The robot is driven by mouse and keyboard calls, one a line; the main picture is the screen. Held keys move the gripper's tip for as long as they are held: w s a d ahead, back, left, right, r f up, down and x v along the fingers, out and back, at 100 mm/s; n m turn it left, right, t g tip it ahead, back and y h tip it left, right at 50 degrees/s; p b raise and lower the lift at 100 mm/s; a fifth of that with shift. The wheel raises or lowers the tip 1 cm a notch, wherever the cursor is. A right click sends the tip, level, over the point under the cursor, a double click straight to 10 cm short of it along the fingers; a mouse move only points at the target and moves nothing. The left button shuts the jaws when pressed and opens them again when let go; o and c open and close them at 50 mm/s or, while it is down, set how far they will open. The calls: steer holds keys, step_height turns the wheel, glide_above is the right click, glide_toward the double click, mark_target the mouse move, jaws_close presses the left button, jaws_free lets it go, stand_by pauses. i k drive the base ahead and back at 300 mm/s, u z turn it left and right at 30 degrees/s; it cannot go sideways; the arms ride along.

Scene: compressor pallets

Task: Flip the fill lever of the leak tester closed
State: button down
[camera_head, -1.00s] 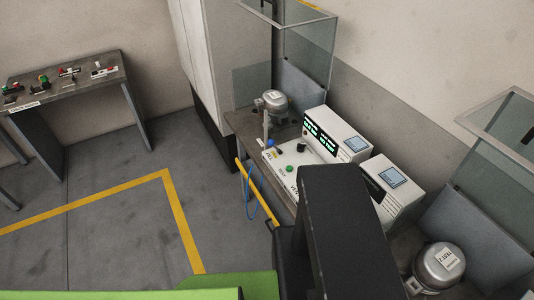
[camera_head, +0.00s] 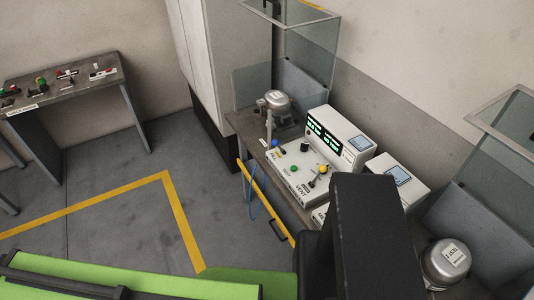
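The leak tester (camera_head: 340,137) is a white console with green lit displays, standing on the bench at centre right. A green button (camera_head: 294,169) and a yellow-knobbed lever (camera_head: 323,170) near the VENT lettering are further right. A dark link of my arm hides part of the equipment at lower right. My gripper's fingertips do not show.
A silver compressor (camera_head: 277,102) stands behind the fill lever. A second white unit (camera_head: 397,182) and another compressor (camera_head: 446,264) are to the right. A yellow rail (camera_head: 262,200) edges the bench front. Glass guards rise behind.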

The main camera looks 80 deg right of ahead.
mark_target(275, 142)
steer(key=z, duration=0.1)
steer(key=i, duration=1)
steer(key=u, duration=0.05)
